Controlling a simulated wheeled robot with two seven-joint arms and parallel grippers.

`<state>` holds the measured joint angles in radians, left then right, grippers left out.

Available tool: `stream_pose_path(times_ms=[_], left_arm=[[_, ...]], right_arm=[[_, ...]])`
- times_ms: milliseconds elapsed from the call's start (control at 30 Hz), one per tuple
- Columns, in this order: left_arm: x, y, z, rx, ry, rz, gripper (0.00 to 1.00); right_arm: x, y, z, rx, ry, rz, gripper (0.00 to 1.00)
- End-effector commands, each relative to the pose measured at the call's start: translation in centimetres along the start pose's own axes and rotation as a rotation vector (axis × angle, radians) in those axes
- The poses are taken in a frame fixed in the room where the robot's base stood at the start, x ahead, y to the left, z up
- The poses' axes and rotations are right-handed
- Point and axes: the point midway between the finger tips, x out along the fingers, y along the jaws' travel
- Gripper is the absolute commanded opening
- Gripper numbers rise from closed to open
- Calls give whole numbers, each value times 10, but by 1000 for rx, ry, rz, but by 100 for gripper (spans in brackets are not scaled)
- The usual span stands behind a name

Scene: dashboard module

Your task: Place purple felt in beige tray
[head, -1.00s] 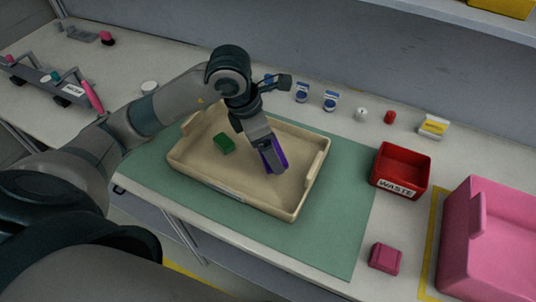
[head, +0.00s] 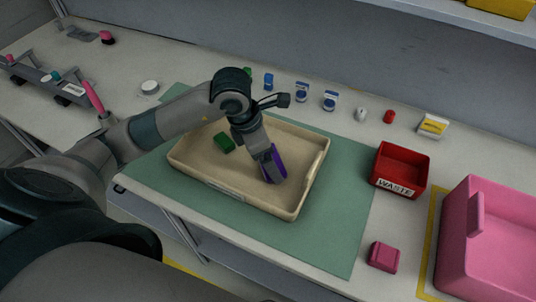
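The beige tray (head: 243,198) lies on a green mat, with a green block (head: 223,142) inside it at the left. My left gripper (head: 275,177) reaches down into the right half of the tray. It is shut on the purple felt (head: 277,161), which shows as a purple strip along the fingers. The fingers hide part of the felt. I cannot tell whether the felt touches the tray floor. My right gripper is not in view.
A red waste bin (head: 402,168) stands right of the tray, with a pink block (head: 384,257) in front of it and a large pink bin (head: 490,240) further right. Several small items line the back wall. The mat's front right (head: 330,240) is clear.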

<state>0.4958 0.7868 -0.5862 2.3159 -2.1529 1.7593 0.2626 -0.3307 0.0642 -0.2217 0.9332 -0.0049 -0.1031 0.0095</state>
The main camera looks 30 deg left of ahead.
Motion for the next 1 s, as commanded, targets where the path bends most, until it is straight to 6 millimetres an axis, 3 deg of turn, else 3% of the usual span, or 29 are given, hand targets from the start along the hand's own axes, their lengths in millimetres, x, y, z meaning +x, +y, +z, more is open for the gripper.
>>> stream_pose_path(times_ms=[333,367,400,433,767,1000], left_arm=[[2,0,-1,0,0,0,64],[2,0,-1,0,0,0,87],[2,0,-1,0,0,0,97],[2,0,-1,0,0,0,100],[1,0,0,0,0,0,100],[-12,2,1,1,-3,4,100]], right_arm=[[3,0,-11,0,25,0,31],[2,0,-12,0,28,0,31],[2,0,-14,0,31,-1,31],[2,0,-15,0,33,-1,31],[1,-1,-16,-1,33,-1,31],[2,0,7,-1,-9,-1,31]])
